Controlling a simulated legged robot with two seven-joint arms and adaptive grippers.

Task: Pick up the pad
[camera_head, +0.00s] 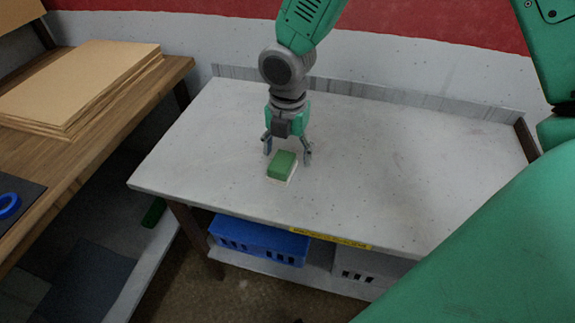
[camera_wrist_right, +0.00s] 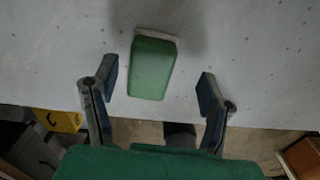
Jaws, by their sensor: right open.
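The pad (camera_head: 282,165) is a small green block with a white layer on its underside. It lies on the light grey table (camera_head: 380,150), left of the table's middle. In the right wrist view the pad (camera_wrist_right: 152,66) lies beyond and between the fingertips, with its near end reaching about level with them. My right gripper (camera_head: 287,152) is open and empty above the table, just behind the pad in the head view. In the wrist view its fingers (camera_wrist_right: 157,85) stand apart on either side, touching nothing. My left gripper is not in view.
A wooden table with stacked brown cardboard sheets (camera_head: 85,85) stands at the left. A blue crate (camera_head: 258,240) and a grey crate (camera_head: 365,268) sit on the shelf below. A raised ledge (camera_head: 380,97) runs along the table's back. The tabletop around the pad is clear.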

